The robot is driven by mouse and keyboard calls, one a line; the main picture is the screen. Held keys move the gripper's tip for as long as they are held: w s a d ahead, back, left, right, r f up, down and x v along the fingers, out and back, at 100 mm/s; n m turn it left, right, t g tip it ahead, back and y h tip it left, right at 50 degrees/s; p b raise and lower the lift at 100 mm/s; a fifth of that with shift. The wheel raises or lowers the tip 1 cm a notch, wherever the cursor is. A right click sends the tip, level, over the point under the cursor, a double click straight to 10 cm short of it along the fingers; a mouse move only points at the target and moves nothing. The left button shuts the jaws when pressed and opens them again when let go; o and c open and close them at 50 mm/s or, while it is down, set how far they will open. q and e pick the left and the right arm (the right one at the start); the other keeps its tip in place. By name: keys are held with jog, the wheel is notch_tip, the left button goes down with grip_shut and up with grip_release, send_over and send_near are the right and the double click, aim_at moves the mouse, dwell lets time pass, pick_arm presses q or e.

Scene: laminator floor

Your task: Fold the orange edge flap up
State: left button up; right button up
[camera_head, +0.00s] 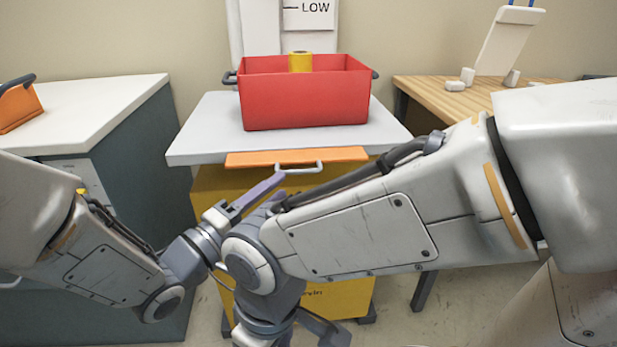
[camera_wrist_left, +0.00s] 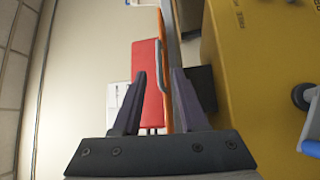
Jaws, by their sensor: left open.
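The orange edge flap (camera_head: 240,159) runs along the front edge of the grey tabletop (camera_head: 205,140), with a grey bar handle (camera_head: 316,168) on it. In the left wrist view the flap (camera_wrist_left: 162,35) shows nearly edge-on, and its handle (camera_wrist_left: 160,62) lies between the fingers in the picture. My left gripper (camera_head: 258,192) is open, just below and in front of the flap; its fingers (camera_wrist_left: 159,76) point toward the handle. I see no clear grip or contact. My right gripper is at the bottom of the head view, mostly hidden by its own wrist.
A red bin (camera_head: 305,100) holding a yellow roll (camera_head: 300,62) stands on the tabletop above a yellow cabinet (camera_head: 345,295). A white-topped counter (camera_head: 90,105) is at left, a wooden table (camera_head: 440,95) at right. My right forearm crosses in front of the cabinet.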

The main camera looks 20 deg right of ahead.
aim_at(309, 162)
pick_arm(q)
jog(key=b+x, duration=0.1)
jog(key=x, duration=0.9)
grip_shut()
jog(key=shift+r, duration=0.1)
